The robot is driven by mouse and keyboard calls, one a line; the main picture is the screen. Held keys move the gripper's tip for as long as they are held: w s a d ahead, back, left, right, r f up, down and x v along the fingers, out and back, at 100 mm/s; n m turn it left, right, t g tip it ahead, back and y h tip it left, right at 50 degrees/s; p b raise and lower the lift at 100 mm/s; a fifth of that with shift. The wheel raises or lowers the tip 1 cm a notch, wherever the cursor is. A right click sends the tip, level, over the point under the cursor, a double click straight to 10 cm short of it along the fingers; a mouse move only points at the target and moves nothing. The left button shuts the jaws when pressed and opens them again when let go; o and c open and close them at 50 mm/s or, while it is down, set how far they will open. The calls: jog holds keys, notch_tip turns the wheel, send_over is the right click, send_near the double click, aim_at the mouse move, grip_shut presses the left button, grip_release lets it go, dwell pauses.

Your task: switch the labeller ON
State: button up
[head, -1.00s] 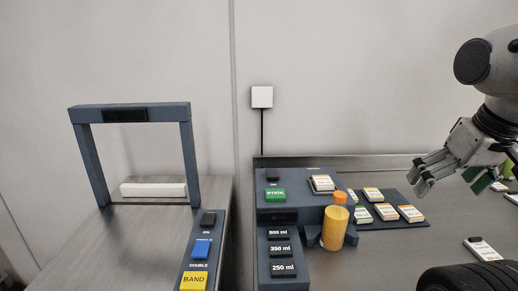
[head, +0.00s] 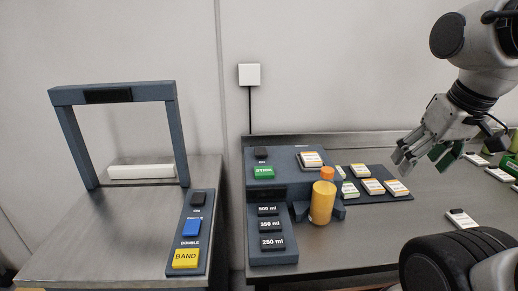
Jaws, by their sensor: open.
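The labeller (head: 294,160) is a dark blue-grey machine on the steel bench, with a green STICK button (head: 264,172) and several black volume buttons, among them 350 ml (head: 270,226). A small black switch (head: 261,153) sits above the STICK button; its position is too small to read. My gripper (head: 418,162) is open and empty at the right, in the air, well apart from the switch.
A dark mat (head: 401,197) with several label packs lies right of the labeller. A second machine at the left has a dark arch (head: 112,94), a black switch (head: 198,199), a blue button (head: 191,228) and a yellow BAND button (head: 186,258). A gap separates the two benches.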

jog(key=shift+n+g, duration=0.9)
jog(key=w+a, duration=0.1)
jog(key=w, duration=0.1)
jog(key=w+a, duration=0.1)
jog(key=w, duration=0.1)
jog(key=w+a+f, duration=0.1)
jog(key=w+a, duration=0.1)
jog(key=shift+w+a+f, duration=0.1)
jog(key=shift+w, duration=0.1)
jog(key=c, duration=1)
jog(key=w+a, duration=0.2)
jog(key=w, duration=0.1)
jog(key=w+a+n+g, duration=0.1)
jog(key=w+a, duration=0.1)
jog(key=w, duration=0.1)
jog(key=w+a+n, duration=0.1)
jog(key=w+a, duration=0.2)
jog(key=shift+w+r, duration=0.15)
jog(key=shift+r, duration=0.1)
grip_shut()
jog(key=w+a+f+n+g, duration=0.2)
jog(key=w+a+n, duration=0.5)
jog(key=w+a, duration=0.8)
jog(key=w+a+r+n, duration=0.1)
jog(key=a+r+n, duration=0.3)
jog(key=r+n, duration=0.1)
jog(key=shift+w+a+n, duration=0.15)
jog(key=shift+w+n, duration=0.25)
jog(key=shift+n, duration=0.5)
